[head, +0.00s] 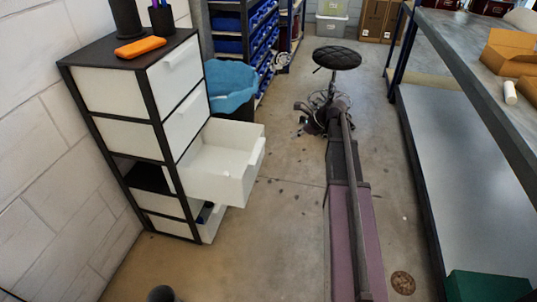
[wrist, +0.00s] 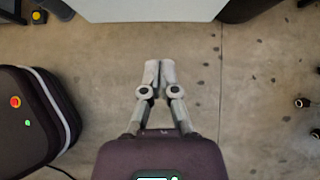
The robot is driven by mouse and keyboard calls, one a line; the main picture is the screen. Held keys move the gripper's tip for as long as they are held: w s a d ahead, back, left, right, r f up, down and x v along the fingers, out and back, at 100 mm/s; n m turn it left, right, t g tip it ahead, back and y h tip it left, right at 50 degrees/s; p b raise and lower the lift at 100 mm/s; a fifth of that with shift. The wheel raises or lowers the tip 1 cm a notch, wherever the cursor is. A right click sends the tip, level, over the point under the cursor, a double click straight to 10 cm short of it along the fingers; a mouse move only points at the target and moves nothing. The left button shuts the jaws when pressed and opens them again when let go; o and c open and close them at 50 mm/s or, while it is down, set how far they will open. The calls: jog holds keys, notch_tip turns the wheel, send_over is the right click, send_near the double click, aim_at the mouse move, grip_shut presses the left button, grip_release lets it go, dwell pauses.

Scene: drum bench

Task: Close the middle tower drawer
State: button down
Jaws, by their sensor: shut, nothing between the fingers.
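The drawer tower (head: 118,101) stands at the left in the head view, with a black frame and white drawers. Its middle drawer (head: 238,190) is pulled well out to the right, and its inside looks empty. The two drawers above it, the top one (head: 175,74) and the second (head: 186,122), are shut. My gripper (wrist: 160,66) shows in the wrist view with both grey fingers together and nothing between them, over bare floor. A pale panel (wrist: 150,10) shows at the top edge of that view, apart from the fingertips; I cannot tell which part it is.
The bottom drawer (head: 212,225) is partly out. A blue bin (head: 230,82) stands behind the tower. A black stool (head: 337,58) is beyond my arm. A workbench (head: 460,50) runs along the right. An orange item (head: 140,47) lies on the tower. Floor right of the drawer is clear.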

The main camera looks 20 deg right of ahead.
jog(key=shift+w+d+f+m, duration=0.2)
jog(key=shift+d+f+m, duration=0.15)
jog(key=shift+f, duration=0.1)
jog(key=w+a+f+b, duration=0.5)
jog(key=a+f+b, duration=0.2)
jog(key=a, duration=0.2)
jog(key=shift+w+a, duration=0.25)
jog(key=shift+a, duration=0.05)
dwell(0.7)
jog(key=shift+w, duration=0.1)
dwell(0.3)
